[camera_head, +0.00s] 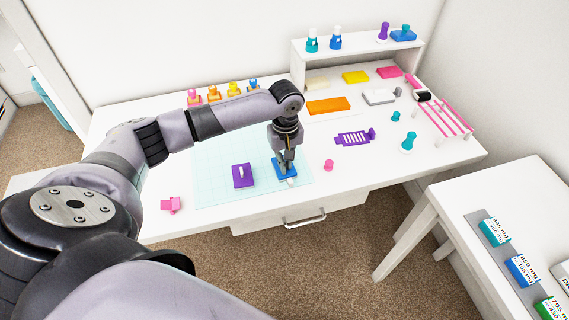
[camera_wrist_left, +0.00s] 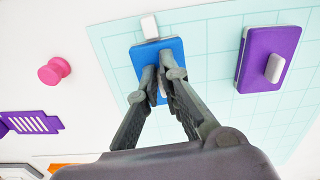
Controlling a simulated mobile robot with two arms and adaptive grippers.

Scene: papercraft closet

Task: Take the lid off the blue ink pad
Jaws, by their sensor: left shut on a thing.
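The blue ink pad (camera_head: 279,171) lies on the pale mint grid mat (camera_head: 215,177) near the front edge of the desk. My left gripper (camera_head: 286,168) points down over it, shut. In the left wrist view its fingertips (camera_wrist_left: 162,78) are at the middle of the blue pad (camera_wrist_left: 150,52) and hide what is between them. A small white piece (camera_wrist_left: 149,27) sits at the pad's edge. I cannot tell whether the lid is raised from the pad. My right gripper is not in view.
A purple pad (camera_head: 243,176) with a pale knob lies to the left on the mat. A pink knob-shaped thing (camera_head: 328,165) and a purple slotted piece (camera_head: 353,138) lie to the right. A shelf (camera_head: 350,48) stands at the back.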

